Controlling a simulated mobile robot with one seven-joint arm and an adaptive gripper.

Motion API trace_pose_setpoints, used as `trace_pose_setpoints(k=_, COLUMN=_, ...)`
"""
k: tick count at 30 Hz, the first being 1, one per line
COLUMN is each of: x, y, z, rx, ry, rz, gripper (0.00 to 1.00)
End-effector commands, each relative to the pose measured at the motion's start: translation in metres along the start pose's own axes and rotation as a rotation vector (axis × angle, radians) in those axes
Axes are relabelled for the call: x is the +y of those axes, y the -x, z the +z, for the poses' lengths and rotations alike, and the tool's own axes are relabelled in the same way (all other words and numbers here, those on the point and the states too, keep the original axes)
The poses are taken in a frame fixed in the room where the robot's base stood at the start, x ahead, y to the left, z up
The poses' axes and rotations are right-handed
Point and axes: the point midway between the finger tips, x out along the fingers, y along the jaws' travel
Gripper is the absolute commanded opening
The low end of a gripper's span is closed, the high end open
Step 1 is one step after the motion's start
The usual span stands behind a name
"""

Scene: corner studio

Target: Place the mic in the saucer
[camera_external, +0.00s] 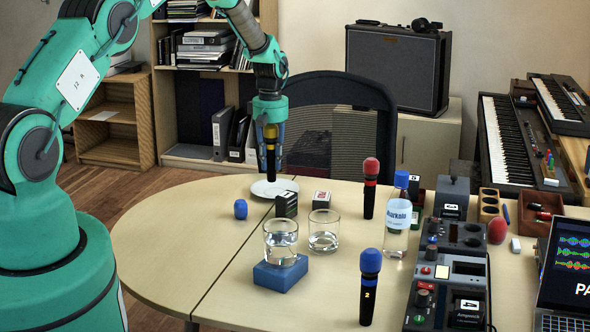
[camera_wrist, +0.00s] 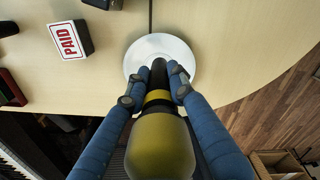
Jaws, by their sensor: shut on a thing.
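My gripper (camera_external: 270,134) is shut on a black mic with a yellow head (camera_external: 270,150), which hangs upright, head up, over the far side of the table. In the wrist view the mic (camera_wrist: 163,140) sits between my two blue fingers (camera_wrist: 157,92). The white saucer (camera_external: 262,188) lies flat on the table below the mic. In the wrist view the saucer (camera_wrist: 183,52) shows behind the mic's lower end. I cannot tell whether that end touches the saucer. A red-headed mic (camera_external: 369,188) and a blue-headed mic (camera_external: 368,286) stand upright on the table.
A stamp block (camera_external: 286,204) stands close to the saucer, and a blue cap (camera_external: 240,209) lies left of it. Two glasses (camera_external: 324,232), one on a blue block (camera_external: 280,275), and a water bottle (camera_external: 397,222) stand nearer the front. The table's left part is clear.

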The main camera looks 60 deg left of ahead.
Motion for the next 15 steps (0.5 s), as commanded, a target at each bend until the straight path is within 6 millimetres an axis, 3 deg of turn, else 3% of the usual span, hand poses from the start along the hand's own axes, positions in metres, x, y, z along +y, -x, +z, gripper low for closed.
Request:
trace_pose_setpoints(k=5, x=0.000, y=-0.004, z=0.000, rx=0.000, ry=0.000, rz=0.000, gripper=0.00)
trace_pose_setpoints(k=15, x=0.000, y=-0.036, z=0.000, rx=0.000, ry=0.000, rz=-0.001, gripper=0.00)
